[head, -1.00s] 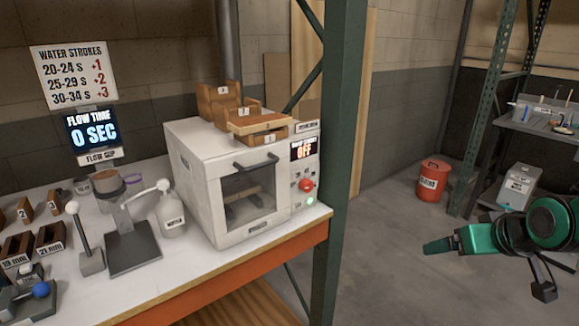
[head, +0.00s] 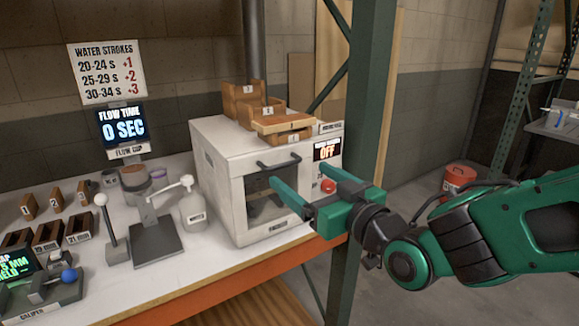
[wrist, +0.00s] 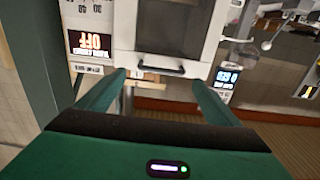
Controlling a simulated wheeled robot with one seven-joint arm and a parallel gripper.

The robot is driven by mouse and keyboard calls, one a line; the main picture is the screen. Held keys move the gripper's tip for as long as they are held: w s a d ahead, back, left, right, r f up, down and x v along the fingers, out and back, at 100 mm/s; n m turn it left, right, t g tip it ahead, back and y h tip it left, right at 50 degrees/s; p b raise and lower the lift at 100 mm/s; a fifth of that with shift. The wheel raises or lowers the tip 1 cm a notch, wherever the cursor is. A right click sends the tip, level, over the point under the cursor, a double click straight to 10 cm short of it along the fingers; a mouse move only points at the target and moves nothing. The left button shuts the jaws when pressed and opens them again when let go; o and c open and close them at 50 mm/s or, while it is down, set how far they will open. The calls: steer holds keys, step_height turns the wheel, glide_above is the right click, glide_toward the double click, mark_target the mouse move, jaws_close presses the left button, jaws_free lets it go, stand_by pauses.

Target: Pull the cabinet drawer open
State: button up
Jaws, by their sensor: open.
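The white cabinet (head: 222,160) stands on the table, with a dark window (head: 262,195) in its front and a black bar handle (head: 278,162) across the top of that front. The front looks closed. My gripper (head: 301,180) is open and empty, in front of the cabinet's right side, its fingers pointing at the front. In the head view one finger overlaps the window. In the wrist view, which is upside down, the handle (wrist: 160,70) appears between my fingertips (wrist: 158,79). I cannot tell the remaining distance, and no contact shows.
Wooden boxes (head: 252,103) are stacked on the cabinet. An OFF display (head: 327,151) and a red button (head: 328,186) are right of its front. A green rack post (head: 366,100) stands close to my gripper. A white bottle (head: 193,211) is at left.

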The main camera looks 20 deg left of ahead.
mark_target(286, 165)
steer(key=x, duration=0.8)
